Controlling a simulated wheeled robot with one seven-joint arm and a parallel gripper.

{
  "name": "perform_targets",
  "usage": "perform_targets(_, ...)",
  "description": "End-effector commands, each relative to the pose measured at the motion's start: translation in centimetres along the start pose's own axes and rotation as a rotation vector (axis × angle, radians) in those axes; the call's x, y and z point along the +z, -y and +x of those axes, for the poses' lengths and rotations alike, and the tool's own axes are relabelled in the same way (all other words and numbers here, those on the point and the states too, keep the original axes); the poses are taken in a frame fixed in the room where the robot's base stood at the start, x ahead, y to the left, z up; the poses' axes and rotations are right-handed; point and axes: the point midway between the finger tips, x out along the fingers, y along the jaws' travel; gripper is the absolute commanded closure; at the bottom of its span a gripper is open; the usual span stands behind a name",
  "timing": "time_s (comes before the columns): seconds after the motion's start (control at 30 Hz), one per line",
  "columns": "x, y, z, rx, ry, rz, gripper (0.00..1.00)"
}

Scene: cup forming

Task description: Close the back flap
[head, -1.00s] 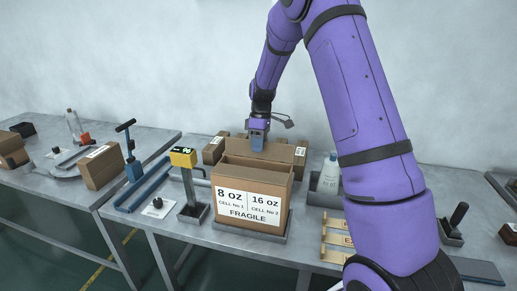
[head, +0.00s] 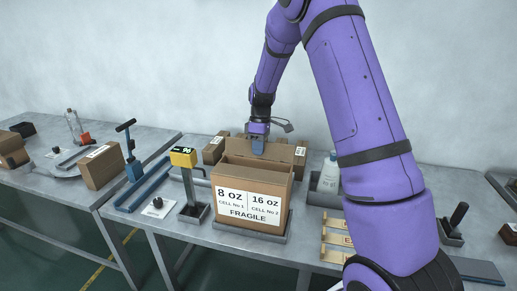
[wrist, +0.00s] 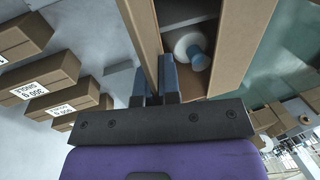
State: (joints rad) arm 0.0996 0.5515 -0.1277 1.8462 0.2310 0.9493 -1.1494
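The open brown carton (head: 250,205), labelled 8 OZ, 16 OZ and FRAGILE, stands upright in a shallow grey tray on the bench. Its back flap (head: 283,152) stands up along the rear edge, and it also shows as a brown panel in the wrist view (wrist: 142,30). My gripper (head: 257,150) points down at the flap's upper edge, near the middle, with a blue finger in front of it. In the wrist view the two fingers (wrist: 156,85) are a small gap apart at the flap's edge. Whether they press on it cannot be told. A white item with a blue cap (wrist: 192,50) lies inside the carton.
A post with a yellow display (head: 184,158) stands left of the carton. A white bottle (head: 329,172) stands in a grey holder to the right. Smaller boxes (head: 214,150) stand behind the carton. Wooden pieces (head: 336,238) lie at the right front.

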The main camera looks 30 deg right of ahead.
Motion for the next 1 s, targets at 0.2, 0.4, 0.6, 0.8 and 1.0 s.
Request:
perform_targets(0.2,-0.1,0.5,-0.1,0.107,-0.001,-0.003,1.0)
perform_targets(0.4,-0.1,1.2,0.1,0.268,0.0,-0.005,1.0)
perform_targets(0.6,-0.1,1.6,0.3,0.397,-0.001,-0.005,1.0)
perform_targets(0.8,-0.1,1.8,0.4,0.488,0.0,-0.005,1.0)
perform_targets(1.0,-0.1,2.1,0.6,0.567,0.001,-0.005,1.0)
